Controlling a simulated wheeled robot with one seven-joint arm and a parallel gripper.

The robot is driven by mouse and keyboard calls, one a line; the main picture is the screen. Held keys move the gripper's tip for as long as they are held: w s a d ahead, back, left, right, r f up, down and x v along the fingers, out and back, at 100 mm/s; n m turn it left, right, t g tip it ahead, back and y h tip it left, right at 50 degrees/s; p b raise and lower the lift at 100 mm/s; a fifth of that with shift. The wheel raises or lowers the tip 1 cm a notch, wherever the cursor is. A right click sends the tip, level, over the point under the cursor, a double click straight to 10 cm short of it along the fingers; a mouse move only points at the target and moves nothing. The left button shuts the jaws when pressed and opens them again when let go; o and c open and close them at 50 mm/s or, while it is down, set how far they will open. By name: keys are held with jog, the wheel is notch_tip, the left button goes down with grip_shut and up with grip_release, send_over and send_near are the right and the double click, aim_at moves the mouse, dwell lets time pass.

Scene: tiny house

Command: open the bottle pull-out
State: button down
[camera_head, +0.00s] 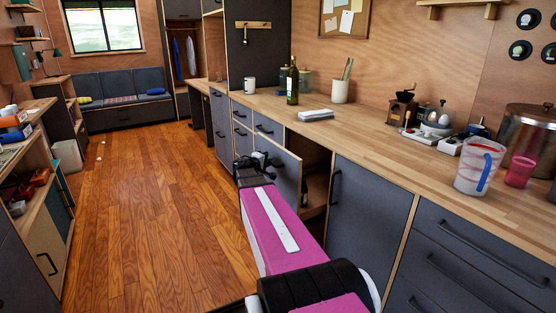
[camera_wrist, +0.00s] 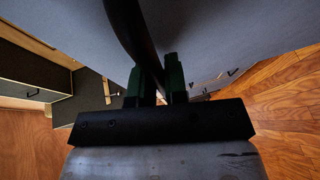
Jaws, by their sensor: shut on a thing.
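The bottle pull-out stands partly open, its dark grey front (camera_head: 285,178) out from the counter's cabinet line. Behind the front, a wooden side and a dark opening (camera_head: 318,170) show. My gripper (camera_head: 258,162) is at the outer face of this front, partly hidden by my own arm. In the wrist view, the two dark green fingers of my gripper (camera_wrist: 159,76) are closed around a black bar handle (camera_wrist: 128,25) on the grey front (camera_wrist: 220,40). The inside of the pull-out is mostly hidden.
Closed grey cabinets (camera_head: 365,220) and drawers (camera_head: 465,255) flank the opening. The worktop (camera_head: 390,150) above holds a dark bottle (camera_head: 292,84), a folded cloth (camera_head: 316,114) and a measuring jug (camera_head: 478,168). Shelves (camera_head: 50,200) stand at left.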

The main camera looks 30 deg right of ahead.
jog(key=s+a, duration=0.1)
jog(key=a, duration=1.9)
jog(key=shift+s+a, duration=0.25)
jog(key=shift+s, duration=0.1)
jog(key=c, duration=1.2)
grip_release()
jog(key=shift+o, duration=0.2)
jog(key=v, duration=1)
jog(key=shift+s+a, duration=0.25)
jog(key=shift+a, duration=0.05)
